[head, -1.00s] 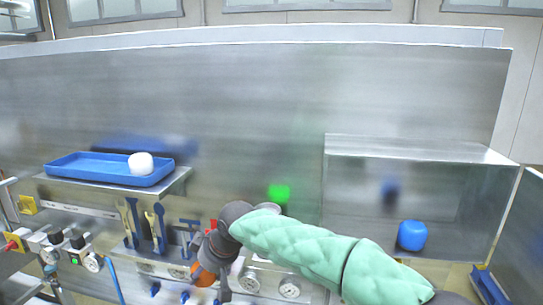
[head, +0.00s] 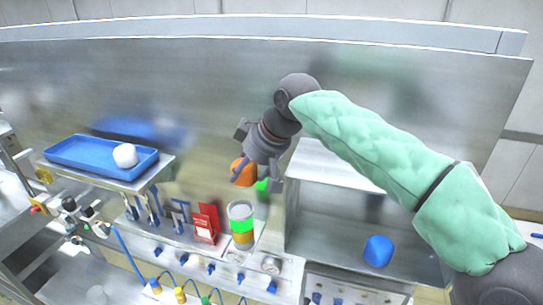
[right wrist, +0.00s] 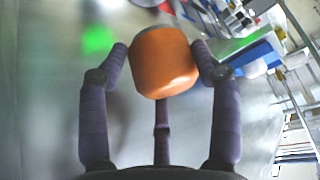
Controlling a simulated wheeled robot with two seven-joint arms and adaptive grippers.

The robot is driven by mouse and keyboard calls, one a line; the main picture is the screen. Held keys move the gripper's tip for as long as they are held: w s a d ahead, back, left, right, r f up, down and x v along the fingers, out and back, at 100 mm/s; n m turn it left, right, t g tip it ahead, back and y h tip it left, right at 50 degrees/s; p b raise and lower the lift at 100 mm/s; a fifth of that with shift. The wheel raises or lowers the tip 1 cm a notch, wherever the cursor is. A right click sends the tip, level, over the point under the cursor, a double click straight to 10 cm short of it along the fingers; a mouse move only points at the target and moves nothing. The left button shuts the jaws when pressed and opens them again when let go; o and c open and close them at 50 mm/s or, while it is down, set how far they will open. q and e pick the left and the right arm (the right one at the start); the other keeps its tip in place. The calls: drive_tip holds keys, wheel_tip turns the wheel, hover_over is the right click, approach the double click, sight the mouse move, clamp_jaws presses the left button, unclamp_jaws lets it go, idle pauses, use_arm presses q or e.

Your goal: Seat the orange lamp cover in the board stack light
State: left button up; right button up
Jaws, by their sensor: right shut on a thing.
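The orange lamp cover (right wrist: 163,62) is held between the fingers of my right gripper (right wrist: 160,70) in the right wrist view. In the head view the lamp cover (head: 243,171) shows below the dark fingers of my right gripper (head: 255,165). It is in the air, above and apart from the stack light. The stack light (head: 241,225) stands upright on the board, with a grey top, a lit green band and an orange band below. My left gripper is not in view.
A red packet or card (head: 206,222) stands just left of the stack light. A blue tray (head: 75,152) with a white round cover (head: 125,155) rests on a shelf at left. A blue cover (head: 378,251) sits in the open metal box at right. A metal wall stands behind.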

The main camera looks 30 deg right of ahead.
sight(243, 185)
drive_tip(key=shift+w+a, duration=0.1)
drive_tip(key=shift+a, duration=1)
drive_tip(key=shift+a+f+b, duration=0.15)
drive_tip(key=shift+a+b, duration=0.15)
drive_tip(key=shift+a, duration=0.1)
drive_tip(key=shift+d+f, duration=0.1)
drive_tip(key=shift+f, duration=0.15)
drive_tip(key=shift+d+f+b, duration=0.7)
drive_tip(key=shift+f+b, duration=0.05)
drive_tip(key=shift+f, duration=0.05)
drive_tip(key=shift+d+f+b, duration=0.1)
drive_tip(key=shift+f+b, duration=0.2)
drive_tip(key=shift+f, duration=0.05)
drive_tip(key=shift+a+f+b, duration=0.3)
drive_tip(key=shift+f+b, duration=0.15)
drive_tip(key=shift+f, duration=0.05)
drive_tip(key=shift+a+f+b, duration=0.25)
drive_tip(key=shift+f+b, duration=0.2)
drive_tip(key=shift+f, duration=0.05)
drive_tip(key=shift+d+f+b, duration=0.35)
drive_tip(key=shift+f+b, duration=0.25)
drive_tip(key=shift+f, duration=0.15)
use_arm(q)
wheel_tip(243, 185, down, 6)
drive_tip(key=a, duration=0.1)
use_arm(e)
drive_tip(key=shift+a, duration=0.15)
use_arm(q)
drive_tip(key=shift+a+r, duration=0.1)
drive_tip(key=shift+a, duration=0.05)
